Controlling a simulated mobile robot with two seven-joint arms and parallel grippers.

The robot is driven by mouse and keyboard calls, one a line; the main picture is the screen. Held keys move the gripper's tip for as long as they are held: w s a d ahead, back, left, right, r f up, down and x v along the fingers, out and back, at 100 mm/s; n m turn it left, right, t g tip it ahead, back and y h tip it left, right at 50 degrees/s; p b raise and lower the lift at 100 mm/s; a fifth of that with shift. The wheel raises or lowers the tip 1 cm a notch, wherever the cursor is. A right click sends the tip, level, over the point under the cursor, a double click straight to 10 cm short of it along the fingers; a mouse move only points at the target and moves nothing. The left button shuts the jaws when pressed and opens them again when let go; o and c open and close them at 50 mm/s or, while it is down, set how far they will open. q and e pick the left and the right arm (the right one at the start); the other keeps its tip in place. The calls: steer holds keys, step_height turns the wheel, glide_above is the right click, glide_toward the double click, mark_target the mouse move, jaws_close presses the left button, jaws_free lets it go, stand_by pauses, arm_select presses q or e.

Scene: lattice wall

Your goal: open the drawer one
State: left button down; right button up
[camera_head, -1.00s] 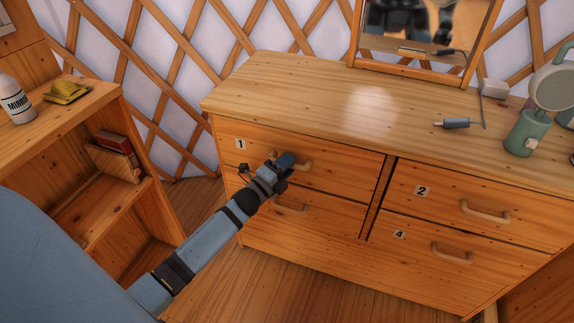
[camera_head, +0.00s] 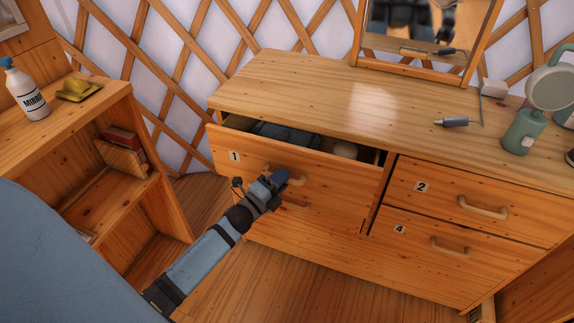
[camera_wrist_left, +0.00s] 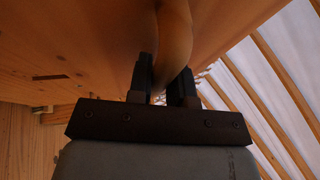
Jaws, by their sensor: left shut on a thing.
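Drawer one (camera_head: 231,168), marked with a "1" label, is at the upper left of the wooden dresser in the head view. It stands partly open, and dark folded cloth (camera_head: 285,134) and a pale round thing (camera_head: 346,150) show inside. My left gripper (camera_head: 274,179) is at the front of this drawer, shut on its curved wooden handle (camera_head: 297,179). In the left wrist view the two dark fingers (camera_wrist_left: 160,84) are on either side of the handle (camera_wrist_left: 174,45). My right gripper is not in view.
Drawers two (camera_head: 440,192) and four (camera_head: 425,237) are shut on the right. An open shelf (camera_head: 110,185) with a bottle (camera_head: 27,95) is at the left.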

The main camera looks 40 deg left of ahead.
arm_select(q)
steer(key=s+d+p, duration=0.2)
steer(key=s+d, duration=0.1)
steer(key=s, duration=1)
steer(key=shift+p, duration=0.4)
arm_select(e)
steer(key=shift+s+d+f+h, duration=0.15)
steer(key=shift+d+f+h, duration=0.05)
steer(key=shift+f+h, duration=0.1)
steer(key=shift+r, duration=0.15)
arm_select(q)
steer(key=c, duration=1.3)
jaws_free()
steer(key=shift+c, duration=0.2)
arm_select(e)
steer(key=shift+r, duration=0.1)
arm_select(q)
steer(key=v, duration=1.3)
steer(key=shift+s, duration=0.35)
steer(key=shift+f, duration=0.1)
